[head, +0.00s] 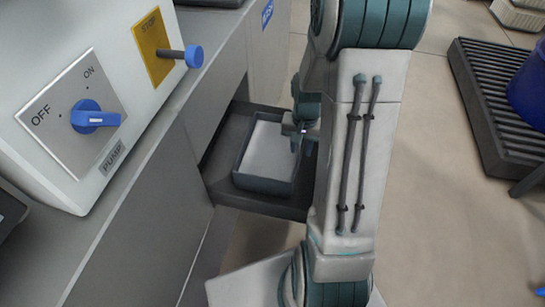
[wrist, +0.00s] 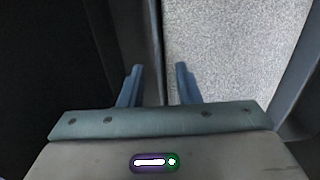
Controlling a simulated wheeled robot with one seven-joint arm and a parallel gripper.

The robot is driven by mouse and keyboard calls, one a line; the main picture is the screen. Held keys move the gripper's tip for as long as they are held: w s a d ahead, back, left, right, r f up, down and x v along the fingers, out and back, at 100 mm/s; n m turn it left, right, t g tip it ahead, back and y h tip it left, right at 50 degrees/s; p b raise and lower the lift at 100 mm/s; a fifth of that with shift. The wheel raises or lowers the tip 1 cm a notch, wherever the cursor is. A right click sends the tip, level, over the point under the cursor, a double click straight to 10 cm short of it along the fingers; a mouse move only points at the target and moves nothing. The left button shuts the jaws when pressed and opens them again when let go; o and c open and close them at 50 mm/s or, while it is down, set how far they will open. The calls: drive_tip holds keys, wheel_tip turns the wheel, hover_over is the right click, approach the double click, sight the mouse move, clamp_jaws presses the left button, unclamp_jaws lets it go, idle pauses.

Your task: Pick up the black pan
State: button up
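The black pan (head: 264,186) is a dark rectangular tray with a pale grey speckled inside. It sits in a dark pulled-out drawer (head: 218,185) below the counter. My gripper (head: 302,138) is at the pan's right side in the head view, partly hidden by my arm. In the wrist view my gripper (wrist: 158,85) has its two blue fingers apart. One side wall of the pan (wrist: 153,45) runs up between the fingers, with the pale inside to its right. I cannot tell whether the fingers touch the wall.
A white control box (head: 110,90) with a blue OFF/ON pump knob (head: 96,118) and a blue-tipped stop lever (head: 182,54) stands on the grey counter at left. A black slatted platform (head: 490,110) with a blue bin (head: 530,85) is at right. Floor between is clear.

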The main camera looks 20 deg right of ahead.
wheel_tip(320, 180, down, 5)
drive_tip(key=b, duration=0.2)
drive_tip(key=shift+s+a+b, duration=0.1)
drive_tip(key=shift+b, duration=0.2)
drive_tip(key=shift+r, duration=0.1)
clamp_jaws()
idle(1.0)
